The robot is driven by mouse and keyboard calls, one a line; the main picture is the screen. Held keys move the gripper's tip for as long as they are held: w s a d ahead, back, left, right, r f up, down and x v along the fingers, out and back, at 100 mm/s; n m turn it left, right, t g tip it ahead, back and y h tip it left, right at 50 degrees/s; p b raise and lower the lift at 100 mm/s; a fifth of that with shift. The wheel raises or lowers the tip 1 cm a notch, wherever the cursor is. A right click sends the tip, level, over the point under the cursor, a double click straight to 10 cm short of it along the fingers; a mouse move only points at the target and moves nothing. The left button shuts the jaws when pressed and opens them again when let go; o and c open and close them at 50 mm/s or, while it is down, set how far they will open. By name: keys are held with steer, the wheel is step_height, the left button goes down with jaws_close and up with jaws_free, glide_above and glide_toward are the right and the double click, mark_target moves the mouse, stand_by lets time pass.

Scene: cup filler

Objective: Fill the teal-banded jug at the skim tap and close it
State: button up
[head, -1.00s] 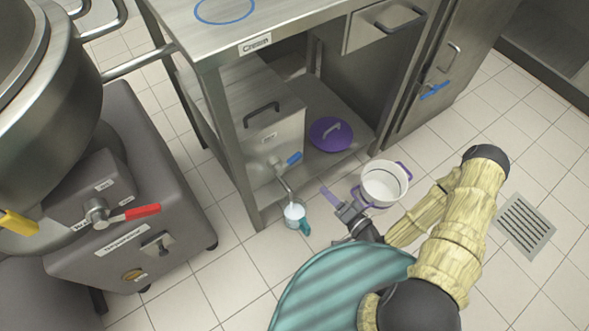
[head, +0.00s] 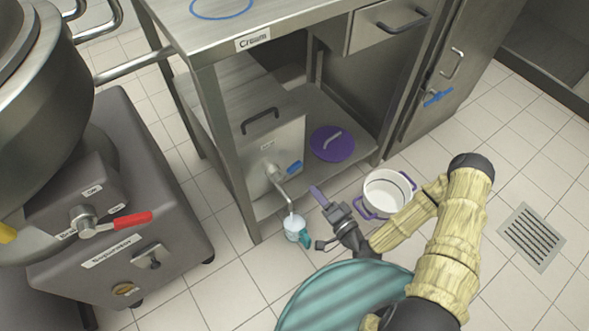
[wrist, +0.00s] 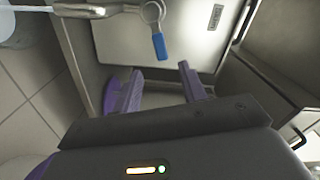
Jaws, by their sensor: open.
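The jug (head: 294,228), pale with a teal band and teal handle, stands upright on the floor under the tap's spout (head: 284,194). The spout end meets its mouth; its inside looks white, but I cannot tell the level or whether liquid flows. The tap's blue lever (head: 294,167) sticks out right from the steel tank; it also shows in the wrist view (wrist: 159,46). The wrist view shows both fingers (wrist: 160,82) below the lever.
A white pot (head: 387,192) with purple handles stands on the floor right of my gripper. A purple lid (head: 332,143) lies on the low shelf. The steel table (head: 300,20) overhangs the tank, with a leg left of the jug. A separator machine (head: 115,215) stands left.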

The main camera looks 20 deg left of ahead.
mark_target(296, 170)
steer(key=b+x, duration=0.4)
steer(key=x, duration=0.7)
steer(key=shift+w+a+f, duration=0.1)
steer(key=shift+w+a, duration=0.2)
steer(key=shift+a, duration=0.05)
jaws_close()
